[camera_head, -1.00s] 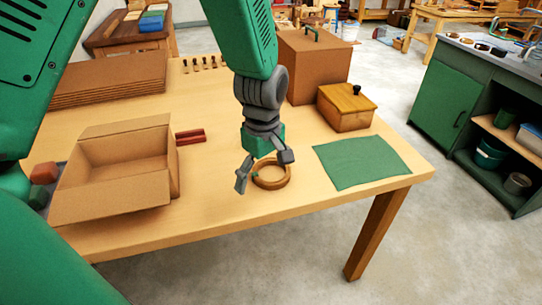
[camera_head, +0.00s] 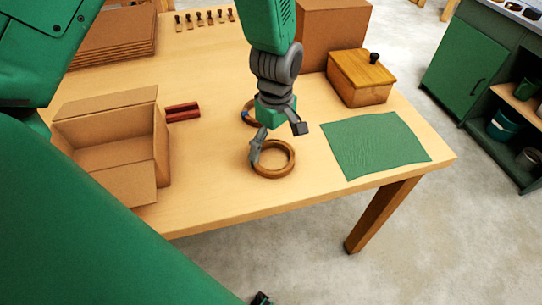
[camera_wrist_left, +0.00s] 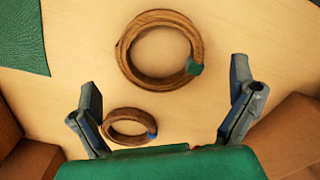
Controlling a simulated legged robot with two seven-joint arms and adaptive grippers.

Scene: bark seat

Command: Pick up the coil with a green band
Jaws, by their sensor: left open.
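The coil with a green band (camera_head: 273,173) lies flat on the table near its front edge. In the left wrist view this brown ring (camera_wrist_left: 150,82) is the larger coil, with its green band at the lower right. A second coil (camera_head: 247,106), with a blue band, lies behind it, partly hidden by my gripper; it also shows in the left wrist view (camera_wrist_left: 129,141). My left gripper (camera_head: 278,144) is open and empty, pointing down over the green-banded coil. In the left wrist view its fingers (camera_wrist_left: 166,73) are spread wide.
An open cardboard box (camera_head: 108,130) and dark red blocks (camera_head: 183,112) stand to the left. A green cloth (camera_head: 375,145) lies to the right, with a lidded wooden box (camera_head: 360,88) behind it. A larger brown box (camera_head: 333,35) stands behind my left arm.

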